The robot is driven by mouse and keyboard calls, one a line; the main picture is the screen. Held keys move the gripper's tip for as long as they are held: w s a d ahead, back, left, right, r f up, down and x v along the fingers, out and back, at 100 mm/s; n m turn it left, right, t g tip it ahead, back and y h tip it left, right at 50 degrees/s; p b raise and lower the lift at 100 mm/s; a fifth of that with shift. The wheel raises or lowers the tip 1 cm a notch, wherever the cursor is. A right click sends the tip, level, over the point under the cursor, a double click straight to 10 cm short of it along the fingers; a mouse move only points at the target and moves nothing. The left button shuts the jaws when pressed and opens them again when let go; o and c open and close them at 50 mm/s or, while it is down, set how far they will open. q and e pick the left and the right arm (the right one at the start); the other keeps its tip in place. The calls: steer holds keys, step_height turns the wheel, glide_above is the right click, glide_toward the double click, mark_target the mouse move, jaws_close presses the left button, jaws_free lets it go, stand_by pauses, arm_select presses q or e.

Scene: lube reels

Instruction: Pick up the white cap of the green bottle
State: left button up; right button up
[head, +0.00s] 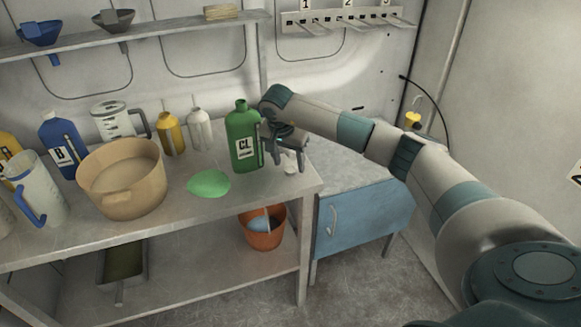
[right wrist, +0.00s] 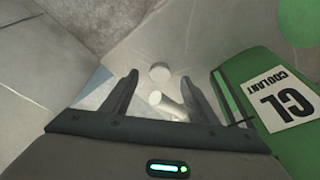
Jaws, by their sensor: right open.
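The green bottle (head: 243,145), labelled CL, stands upright near the right end of the metal table; no cap shows on its top. Its side and label fill the right of the right wrist view (right wrist: 285,105). My right gripper (head: 289,166) is just right of the bottle, pointing down, open and empty. Between and just beyond its fingers in the right wrist view (right wrist: 158,84) are a small round white piece (right wrist: 160,72) and a short white cylinder (right wrist: 168,105). I cannot tell which is the cap. In the head view small white piece (head: 290,157) is partly hidden by the fingers. My left gripper is out of view.
A green funnel-like piece (head: 209,184) lies left of the bottle. A tan basin (head: 122,178), a blue bottle (head: 62,143), a yellow bottle (head: 170,133) and a white bottle (head: 200,130) stand further left. A blue cabinet (head: 362,220) is right of the table (head: 225,215).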

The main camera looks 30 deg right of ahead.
steer(key=shift+x, duration=1.05)
steer(key=c, duration=1.1)
